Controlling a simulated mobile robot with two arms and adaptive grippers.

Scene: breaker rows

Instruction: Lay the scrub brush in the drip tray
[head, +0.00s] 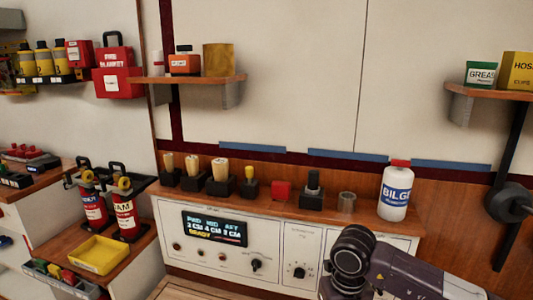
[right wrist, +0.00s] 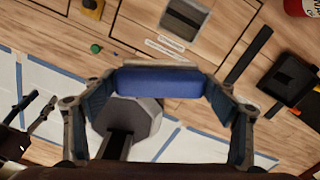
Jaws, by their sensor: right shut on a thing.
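My right gripper (right wrist: 161,84) is shut on a blue block in the right wrist view, the scrub brush (right wrist: 159,82) by its look. The block spans the gap between the two fingertips; bristles and handle cannot be made out. In the head view my right arm comes in at the bottom right, but its gripper and the brush are out of frame. A shallow yellow tray (head: 97,254), which looks like the drip tray, sits empty on a low wooden shelf at the left.
Red canisters (head: 127,216) stand behind the yellow tray, and a rack of coloured items (head: 62,278) lies in front. A white bilge bottle (head: 396,190) and several holders line the console ledge. A dark round fitting (head: 509,203) juts out at right.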

